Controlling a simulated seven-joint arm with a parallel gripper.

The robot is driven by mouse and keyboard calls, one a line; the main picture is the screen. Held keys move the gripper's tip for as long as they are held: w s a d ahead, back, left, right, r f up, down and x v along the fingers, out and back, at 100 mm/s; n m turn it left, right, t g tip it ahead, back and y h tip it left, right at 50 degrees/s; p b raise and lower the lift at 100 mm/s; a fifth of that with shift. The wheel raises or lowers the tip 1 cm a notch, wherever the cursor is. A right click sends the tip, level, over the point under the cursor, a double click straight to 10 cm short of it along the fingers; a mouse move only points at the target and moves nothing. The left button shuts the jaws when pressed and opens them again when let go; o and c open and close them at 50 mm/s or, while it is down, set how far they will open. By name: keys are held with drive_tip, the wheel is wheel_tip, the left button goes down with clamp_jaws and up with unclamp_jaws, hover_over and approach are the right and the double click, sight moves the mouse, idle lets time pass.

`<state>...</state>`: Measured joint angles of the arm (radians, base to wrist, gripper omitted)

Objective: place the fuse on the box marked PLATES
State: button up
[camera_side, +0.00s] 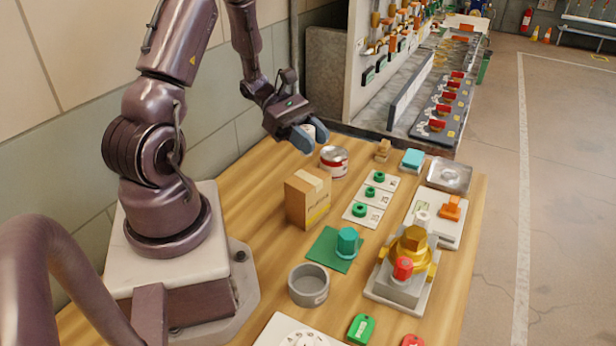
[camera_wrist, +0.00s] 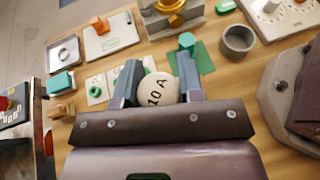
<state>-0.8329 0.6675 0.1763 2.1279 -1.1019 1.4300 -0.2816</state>
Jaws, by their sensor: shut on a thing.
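My gripper (camera_side: 311,137) is raised above the back of the wooden table, beyond the cardboard box. It is shut on the fuse (camera_wrist: 157,90), a round white piece printed "10 A", which sits between the two blue-grey fingers in the wrist view. In the side view the fuse is mostly hidden behind the fingers. The cardboard box (camera_side: 307,199) stands upright on the table, nearer the side camera than my gripper. Its yellow label is too small to read for sure. Its top looks bare. I cannot make out the box in the wrist view.
A white-and-red can (camera_side: 334,161) stands close to my gripper, right of it. Cards with green rings (camera_side: 360,210) lie right of the box. A green mat (camera_side: 325,255) with a teal hexagonal piece (camera_side: 347,242), a grey cup (camera_side: 308,287) and a brass valve (camera_side: 411,246) are nearer the camera.

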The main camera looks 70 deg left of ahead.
drive_tip(key=w+d+r+n+t+y, duration=0.2)
drive_tip(key=w+r+n+t+y, duration=0.15)
drive_tip(key=r, duration=0.45)
wheel_tip(320, 180, down, 13)
drive_tip(key=w, duration=0.1)
drive_tip(key=shift+r+h, duration=0.2)
drive_tip(key=shift+h, duration=0.15)
drive_tip(key=shift+a+g, duration=0.1)
drive_tip(key=shift+g, duration=0.15)
drive_tip(key=o, duration=0.9)
drive_tip(key=shift+o, duration=0.2)
